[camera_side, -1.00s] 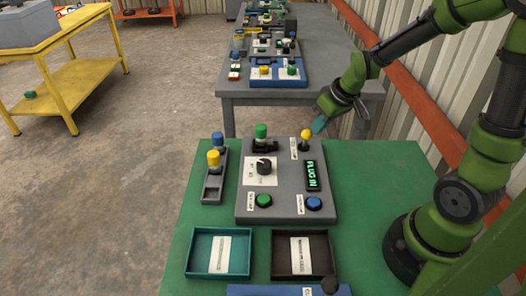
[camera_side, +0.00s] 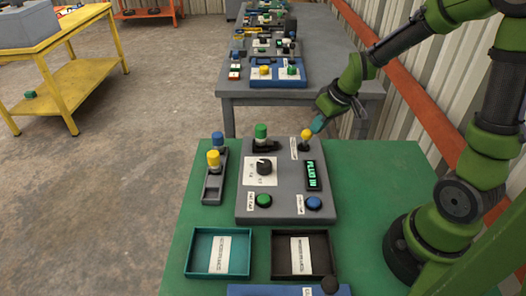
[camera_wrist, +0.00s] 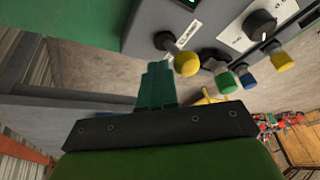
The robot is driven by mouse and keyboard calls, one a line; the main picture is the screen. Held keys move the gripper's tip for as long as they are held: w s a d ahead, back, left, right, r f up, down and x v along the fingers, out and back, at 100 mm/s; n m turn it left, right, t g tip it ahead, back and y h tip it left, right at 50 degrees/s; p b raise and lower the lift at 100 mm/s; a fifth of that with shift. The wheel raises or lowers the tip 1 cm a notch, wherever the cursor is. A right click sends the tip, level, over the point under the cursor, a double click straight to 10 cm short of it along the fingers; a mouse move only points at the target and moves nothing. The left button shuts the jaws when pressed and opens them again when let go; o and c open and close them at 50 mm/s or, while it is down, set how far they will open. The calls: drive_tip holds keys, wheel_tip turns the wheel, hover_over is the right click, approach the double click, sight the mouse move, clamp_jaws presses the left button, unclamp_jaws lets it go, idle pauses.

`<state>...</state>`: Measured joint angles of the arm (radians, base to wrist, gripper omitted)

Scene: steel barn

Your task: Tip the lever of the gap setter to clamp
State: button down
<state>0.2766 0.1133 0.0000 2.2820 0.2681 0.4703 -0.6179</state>
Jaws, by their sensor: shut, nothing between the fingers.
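The gap setter is a grey box (camera_side: 243,207) on the green table. Its lever (camera_side: 306,136) has a yellow ball knob and stands at the box's far right corner, beside a white label. In the wrist view the lever's yellow knob (camera_wrist: 187,64) shows just right of my fingertips. My gripper (camera_side: 318,124) is shut and empty, with teal fingers close to the knob on its right, far side. In the wrist view my gripper (camera_wrist: 158,72) points up toward the box. I cannot tell whether the fingers touch the knob.
The box also carries a black dial (camera_side: 264,166), a green-lit display (camera_side: 311,176), a green button (camera_side: 264,201), a blue button (camera_side: 314,203) and a green-capped plug (camera_side: 261,132). A grey holder (camera_side: 212,188) stands left. Teal (camera_side: 189,255) and black (camera_side: 276,258) trays lie in front.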

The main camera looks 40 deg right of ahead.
drive_tip(key=s+d+f+v, duration=0.1)
drive_tip(key=s+d+v, duration=0.1)
drive_tip(key=v, duration=1)
drive_tip(key=s+a+r+m+t, duration=0.1)
drive_tip(key=s+a+r, duration=0.1)
drive_tip(key=a, duration=0.4)
drive_tip(key=s+a+r+m+t+y, duration=0.1)
drive_tip(key=s+a+r, duration=0.1)
drive_tip(key=a, duration=0.5)
drive_tip(key=shift+s+r+m+t, duration=0.3)
drive_tip(key=shift+s+r+m, duration=0.1)
drive_tip(key=shift+s, duration=0.4)
